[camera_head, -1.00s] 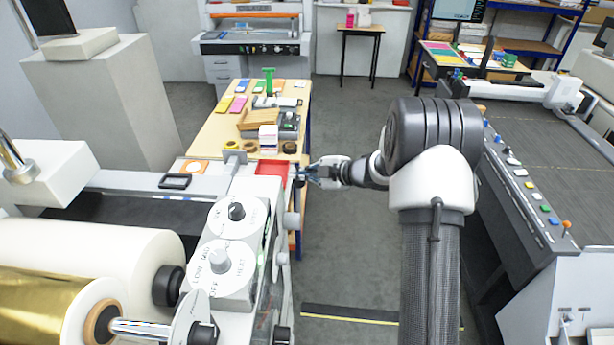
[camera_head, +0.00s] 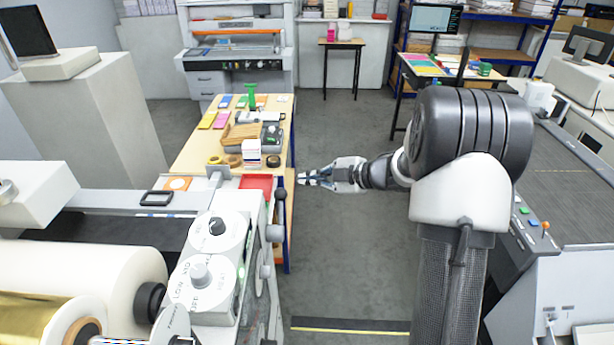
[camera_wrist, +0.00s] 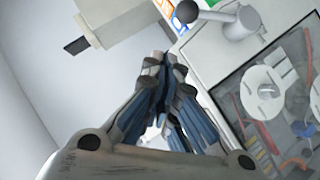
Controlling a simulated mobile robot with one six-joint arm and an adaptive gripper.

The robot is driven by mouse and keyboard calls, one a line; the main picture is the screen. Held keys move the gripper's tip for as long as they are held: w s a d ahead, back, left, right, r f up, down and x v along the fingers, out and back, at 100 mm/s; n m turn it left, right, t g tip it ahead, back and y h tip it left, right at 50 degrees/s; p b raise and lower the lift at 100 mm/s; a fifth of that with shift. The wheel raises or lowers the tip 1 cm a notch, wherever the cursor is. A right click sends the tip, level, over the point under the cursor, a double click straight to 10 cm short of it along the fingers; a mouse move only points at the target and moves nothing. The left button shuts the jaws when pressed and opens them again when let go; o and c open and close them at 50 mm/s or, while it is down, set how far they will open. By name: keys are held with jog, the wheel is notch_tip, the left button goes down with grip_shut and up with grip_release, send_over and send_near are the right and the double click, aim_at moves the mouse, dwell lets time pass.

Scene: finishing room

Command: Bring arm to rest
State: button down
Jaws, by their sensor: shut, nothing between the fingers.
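My gripper (camera_head: 304,178) is shut and empty. In the head view it points left, beside the right edge of the wooden table (camera_head: 205,145) and just right of the red tray (camera_head: 257,182), with a small gap between. My arm reaches in from the right, over the aisle floor. In the wrist view the dark and blue fingers (camera_wrist: 160,68) are together, with nothing between them. Beyond them the wrist view shows part of a machine with a grey lever (camera_wrist: 228,22).
The laminating machine with white dials (camera_head: 218,236) and large rolls (camera_head: 90,265) stands at the lower left. A dark-topped machine (camera_head: 565,165) stands at the right. Tape rolls (camera_head: 234,161) and boxes sit on the wooden table. The aisle floor (camera_head: 345,250) is clear.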

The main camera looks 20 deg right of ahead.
notch_tip(320, 180, up, 4)
jog(key=w+d+m+t+h+b, duration=0.1)
jog(key=w+m+t+h+b, duration=0.1)
jog(key=m+t+h+b, duration=0.3)
jog(key=s+m+g+h+b, duration=0.4)
jog(key=s+m+h+b, duration=0.2)
jog(key=s+b, duration=0.25)
jog(key=s+a+f+m+g+y+b, duration=0.1)
jog(key=s+a+f+m+g+b, duration=0.1)
jog(key=s, duration=0.8)
jog(key=s+a+f+m+g+y+b, duration=0.1)
jog(key=s+a+f+m+g+b, duration=0.1)
jog(key=s+a+f+b, duration=0.2)
jog(key=s+a+f+m+g+y+b, duration=0.1)
jog(key=s+a+f+m+g+b, duration=0.1)
jog(key=s+a+f, duration=0.5)
jog(key=s+f+m, duration=0.1)
jog(key=s+f, duration=0.3)
jog(key=s, duration=0.5)
jog(key=shift+a+f+g+b, duration=0.15)
jog(key=shift+a+g+b, duration=0.15)
jog(key=shift+b, duration=0.1)
